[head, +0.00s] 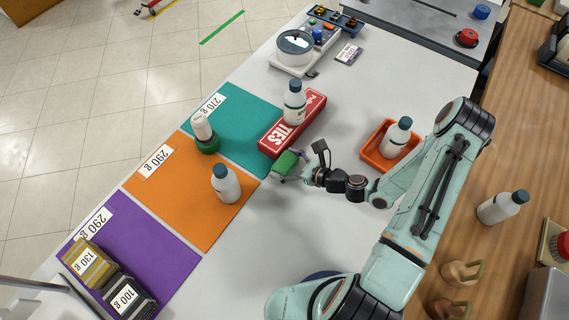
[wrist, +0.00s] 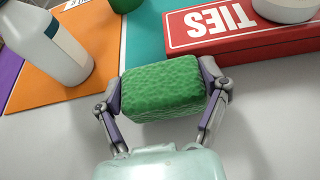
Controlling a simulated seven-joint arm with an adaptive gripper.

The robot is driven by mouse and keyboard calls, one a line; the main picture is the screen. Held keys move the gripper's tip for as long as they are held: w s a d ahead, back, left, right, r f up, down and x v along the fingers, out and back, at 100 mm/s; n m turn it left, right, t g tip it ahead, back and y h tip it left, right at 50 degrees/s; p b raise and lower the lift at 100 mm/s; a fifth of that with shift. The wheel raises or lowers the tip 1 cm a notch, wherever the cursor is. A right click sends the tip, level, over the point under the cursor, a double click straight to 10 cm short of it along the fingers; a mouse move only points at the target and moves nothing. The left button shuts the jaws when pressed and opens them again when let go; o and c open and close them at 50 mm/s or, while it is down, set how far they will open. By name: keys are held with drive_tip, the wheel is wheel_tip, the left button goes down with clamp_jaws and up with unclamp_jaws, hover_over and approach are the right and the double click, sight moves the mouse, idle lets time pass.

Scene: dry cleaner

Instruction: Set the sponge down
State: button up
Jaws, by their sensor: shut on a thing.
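A green sponge (head: 287,163) is in my gripper (head: 291,168), near the edge of the teal mat and the red ties box. In the wrist view the sponge (wrist: 160,87) fills the space between the two fingers of my gripper (wrist: 161,90), which press on its left and right ends. I cannot tell for certain how far its underside is from the surface below.
The red ties box (head: 292,125) carries a white bottle (head: 294,103). Another bottle (head: 225,184) stands on the orange mat (head: 201,219). An orange tray (head: 376,159) holds a bottle at right. White tabletop (head: 275,235) is clear in front.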

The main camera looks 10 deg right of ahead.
wheel_tip(320, 180, up, 8)
drive_tip(key=shift+w+f, duration=0.1)
drive_tip(key=shift+f, duration=0.05)
drive_tip(key=shift+m+t+h, duration=0.4)
drive_tip(key=shift+m+t, duration=0.2)
drive_tip(key=w+a, duration=0.2)
drive_tip(key=w, duration=0.1)
drive_tip(key=w+a+f, duration=0.1)
drive_tip(key=w, duration=0.1)
drive_tip(key=shift+w+a, duration=0.2)
drive_tip(key=shift+a, duration=0.15)
drive_tip(key=w+a+r+m+t+h, duration=0.25)
drive_tip(key=w+a+r, duration=0.25)
drive_tip(key=w, duration=0.3)
hover_over(229, 98)
drive_tip(key=shift+m+g+h, duration=0.35)
drive_tip(key=shift+m+h, duration=0.1)
drive_tip(key=f, duration=0.8)
drive_tip(key=shift+s+f, duration=0.35)
drive_tip(key=shift+s, duration=0.05)
drive_tip(key=shift+w+f, duration=0.35)
drive_tip(key=shift+f, duration=1.55)
drive_tip(key=o, duration=0.9)
drive_tip(key=shift+f, duration=0.1)
